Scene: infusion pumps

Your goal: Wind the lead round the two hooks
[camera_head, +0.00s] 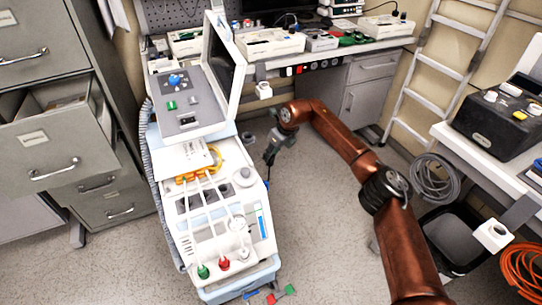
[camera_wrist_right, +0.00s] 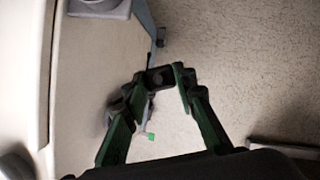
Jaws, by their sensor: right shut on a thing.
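My right gripper (camera_head: 269,160) is beside the right side of the white medical cart (camera_head: 222,215), pointing down. In the right wrist view its fingers (camera_wrist_right: 162,78) are bent inward around something small and dark. A thin pale strand with a green end (camera_wrist_right: 151,137) shows below the fingertips and looks like part of the lead. Its path is mostly hidden. White leads (camera_head: 213,205) run down the cart's front from an orange connector block (camera_head: 199,162) to green and red plugs (camera_head: 223,262). I cannot make out the two hooks. My left gripper is not in view.
A filing cabinet (camera_head: 45,120) with an open drawer stands at left. A bench (camera_head: 330,52) with white devices is behind. A ladder (camera_head: 440,65) leans at right, near a grey cable coil (camera_head: 433,178) and a side table (camera_head: 480,150).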

